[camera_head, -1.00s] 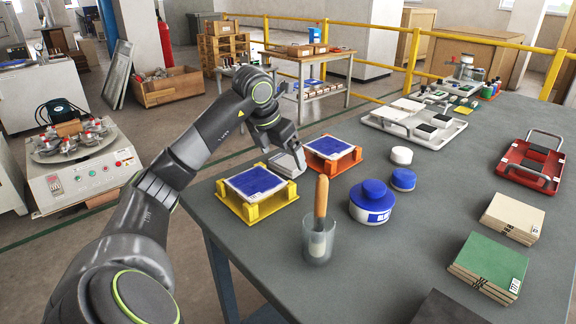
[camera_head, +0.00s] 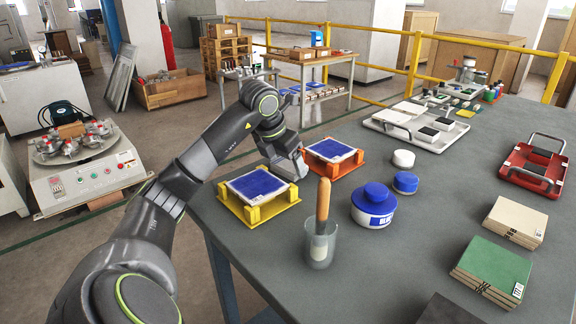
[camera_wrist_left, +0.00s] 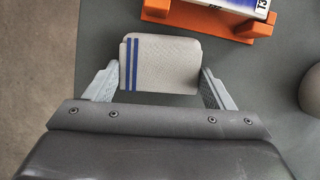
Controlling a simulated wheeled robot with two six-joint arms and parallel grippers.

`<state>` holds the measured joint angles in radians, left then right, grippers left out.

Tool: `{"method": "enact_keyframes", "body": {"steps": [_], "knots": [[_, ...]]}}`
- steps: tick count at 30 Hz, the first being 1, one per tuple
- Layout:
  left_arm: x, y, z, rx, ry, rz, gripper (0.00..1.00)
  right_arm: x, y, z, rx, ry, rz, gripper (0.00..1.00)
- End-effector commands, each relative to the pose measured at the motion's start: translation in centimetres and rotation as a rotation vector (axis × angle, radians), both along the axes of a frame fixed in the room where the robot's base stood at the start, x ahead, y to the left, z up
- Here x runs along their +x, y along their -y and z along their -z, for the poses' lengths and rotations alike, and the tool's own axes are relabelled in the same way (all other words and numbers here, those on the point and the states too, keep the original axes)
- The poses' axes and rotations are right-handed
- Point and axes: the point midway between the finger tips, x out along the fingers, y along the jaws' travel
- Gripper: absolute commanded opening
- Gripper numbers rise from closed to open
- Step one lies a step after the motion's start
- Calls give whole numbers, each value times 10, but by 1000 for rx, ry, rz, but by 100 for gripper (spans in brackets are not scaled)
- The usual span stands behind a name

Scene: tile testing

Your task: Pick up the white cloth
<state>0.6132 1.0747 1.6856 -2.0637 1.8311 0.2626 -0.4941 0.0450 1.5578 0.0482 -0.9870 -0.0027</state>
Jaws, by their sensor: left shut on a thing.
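The white cloth (camera_wrist_left: 170,66) is a folded pale pad with two blue stripes near its left edge in the wrist view. My left gripper (camera_wrist_left: 157,84) has one finger on each side of it and is shut on it. In the head view my left gripper (camera_head: 290,166) is low at the table's far-left edge, between the yellow and orange stands. There the cloth is mostly hidden by the gripper. I cannot tell whether the cloth touches the tabletop. My right gripper is not in view.
A yellow stand (camera_head: 254,214) and an orange stand (camera_head: 335,172), each with a blue-topped tile, flank the gripper. A glass beaker (camera_head: 320,246) with a wooden-handled tool and a blue-lidded jar (camera_head: 373,207) stand nearer. The grey table (camera_head: 400,258) is clear around its middle.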

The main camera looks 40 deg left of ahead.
Motion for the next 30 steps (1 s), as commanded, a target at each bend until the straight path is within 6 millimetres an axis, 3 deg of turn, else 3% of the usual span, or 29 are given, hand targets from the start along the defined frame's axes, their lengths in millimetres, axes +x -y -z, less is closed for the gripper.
{"method": "enact_keyframes", "body": {"steps": [5, 15, 21, 29, 30], "knots": [[1, 0, -19, 0, 5, 0, 55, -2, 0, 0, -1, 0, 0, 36], [1, 0, -85, -1, 4, 0, 55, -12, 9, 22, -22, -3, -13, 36], [0, 0, -99, -1, 1, 0, 55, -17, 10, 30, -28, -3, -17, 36], [0, 0, -100, 0, 0, 0, 55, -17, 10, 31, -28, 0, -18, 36], [0, 0, -100, 0, 0, 0, 75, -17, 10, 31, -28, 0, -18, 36]]}}
